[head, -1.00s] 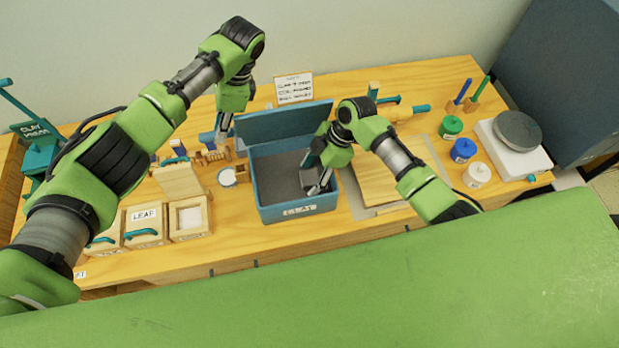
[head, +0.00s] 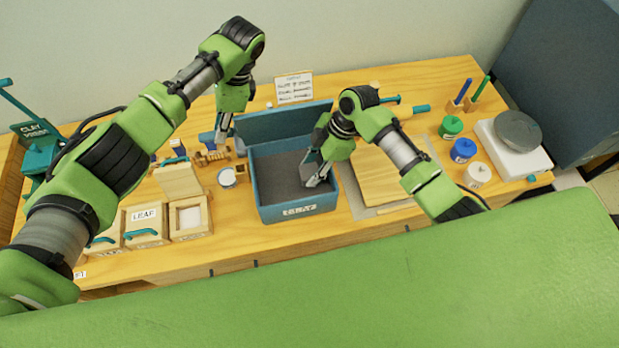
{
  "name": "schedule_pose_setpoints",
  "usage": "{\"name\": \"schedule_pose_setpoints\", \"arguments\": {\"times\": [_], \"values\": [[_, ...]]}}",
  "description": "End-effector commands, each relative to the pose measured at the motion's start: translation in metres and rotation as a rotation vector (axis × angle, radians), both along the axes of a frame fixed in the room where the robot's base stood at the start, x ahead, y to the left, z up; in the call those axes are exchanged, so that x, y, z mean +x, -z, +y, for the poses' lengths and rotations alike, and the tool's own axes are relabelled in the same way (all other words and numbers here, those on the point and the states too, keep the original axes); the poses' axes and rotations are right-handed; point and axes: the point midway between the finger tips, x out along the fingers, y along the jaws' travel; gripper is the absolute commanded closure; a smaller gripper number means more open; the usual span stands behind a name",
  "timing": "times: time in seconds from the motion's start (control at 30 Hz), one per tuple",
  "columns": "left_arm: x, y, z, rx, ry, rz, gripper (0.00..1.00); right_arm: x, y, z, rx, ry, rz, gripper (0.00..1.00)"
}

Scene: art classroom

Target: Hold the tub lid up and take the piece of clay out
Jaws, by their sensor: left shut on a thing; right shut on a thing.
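The blue clay tub (head: 297,210) stands on the table with its front label facing me. Its blue lid (head: 285,122) is raised at the back, tilted up. My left gripper (head: 222,138) is shut at the lid's left edge. My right gripper (head: 318,180) reaches down into the right part of the tub, fingers shut on the piece of clay. The clay is mostly hidden by the fingers and hard to tell from the tub's dark grey inside.
A wooden board (head: 388,178) lies right of the tub. Lidded wooden boxes (head: 146,222) and a small white-topped cup (head: 227,177) stand left. Paint jars (head: 463,150) and a scale (head: 515,155) are further right. A sign (head: 293,88) stands behind the lid.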

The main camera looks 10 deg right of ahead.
Motion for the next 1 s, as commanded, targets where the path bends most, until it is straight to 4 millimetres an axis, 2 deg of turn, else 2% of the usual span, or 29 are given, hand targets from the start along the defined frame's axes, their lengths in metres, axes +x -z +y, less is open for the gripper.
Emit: {"name": "schedule_pose_setpoints", "arguments": {"times": [0.03, 0.4, 0.67, 1.0], "values": [[0.005, -0.004, 0.001, 0.004, 0.001, -0.017, 1.00, 0.001, -0.005, 0.000, 0.000, 0.000, -0.002, 0.81], [0.005, -0.004, 0.001, 0.004, 0.001, -0.017, 1.00, 0.001, -0.035, 0.000, 0.000, -0.001, -0.003, 0.81], [0.005, -0.004, 0.001, 0.004, 0.002, -0.018, 1.00, -0.001, -0.042, -0.001, -0.001, 0.000, -0.001, 0.81], [0.005, -0.004, 0.001, 0.003, 0.003, -0.017, 1.00, -0.031, -0.047, -0.024, -0.002, 0.001, -0.001, 0.81]]}}
